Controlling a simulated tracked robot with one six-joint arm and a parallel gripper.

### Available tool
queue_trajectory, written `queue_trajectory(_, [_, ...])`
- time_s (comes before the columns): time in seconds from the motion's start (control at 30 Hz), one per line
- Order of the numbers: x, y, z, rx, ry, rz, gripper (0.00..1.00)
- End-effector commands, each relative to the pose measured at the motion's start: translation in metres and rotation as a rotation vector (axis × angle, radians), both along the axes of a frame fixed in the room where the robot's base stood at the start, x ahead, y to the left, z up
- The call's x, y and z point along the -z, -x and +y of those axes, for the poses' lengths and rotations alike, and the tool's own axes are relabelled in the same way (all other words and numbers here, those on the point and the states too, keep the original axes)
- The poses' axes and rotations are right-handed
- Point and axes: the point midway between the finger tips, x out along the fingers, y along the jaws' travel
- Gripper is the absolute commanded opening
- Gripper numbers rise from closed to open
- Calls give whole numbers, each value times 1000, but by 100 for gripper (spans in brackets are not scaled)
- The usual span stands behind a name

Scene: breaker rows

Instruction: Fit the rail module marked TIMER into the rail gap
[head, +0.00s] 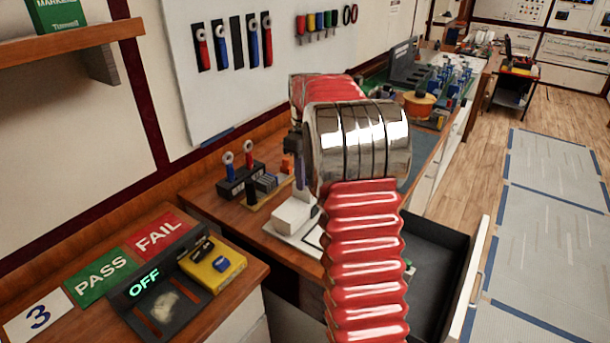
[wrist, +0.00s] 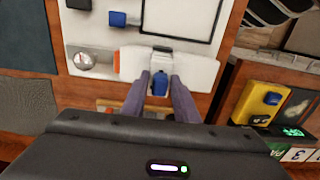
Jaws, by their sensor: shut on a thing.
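In the wrist view my gripper (wrist: 160,92) is shut on a small module with a blue toggle (wrist: 160,82), which I take to be the TIMER module; no marking can be read. The module lies over the middle of a white housing (wrist: 198,70) with an orange end piece at its left. I cannot tell whether the module is seated or just above it. The rail gap is hidden by the module and fingers. In the head view my gripper (head: 300,178) points down at the white housing (head: 291,213), mostly behind my arm; the module is not clear there.
A round gauge (wrist: 84,60) and small dark-topped parts sit near the housing. In the head view, a rack (head: 268,184) stands behind left. A yellow box (head: 213,266) sits beside an OFF display, with PASS and FAIL signs. An open drawer (head: 440,265) is at right.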

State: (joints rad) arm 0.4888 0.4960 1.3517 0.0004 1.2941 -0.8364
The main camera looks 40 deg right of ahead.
Motion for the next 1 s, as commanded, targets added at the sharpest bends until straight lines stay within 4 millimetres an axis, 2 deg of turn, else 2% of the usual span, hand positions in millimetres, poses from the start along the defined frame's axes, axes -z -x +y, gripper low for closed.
queue_trajectory(1.0, [18, 0, 0, 0, 1, -1, 0])
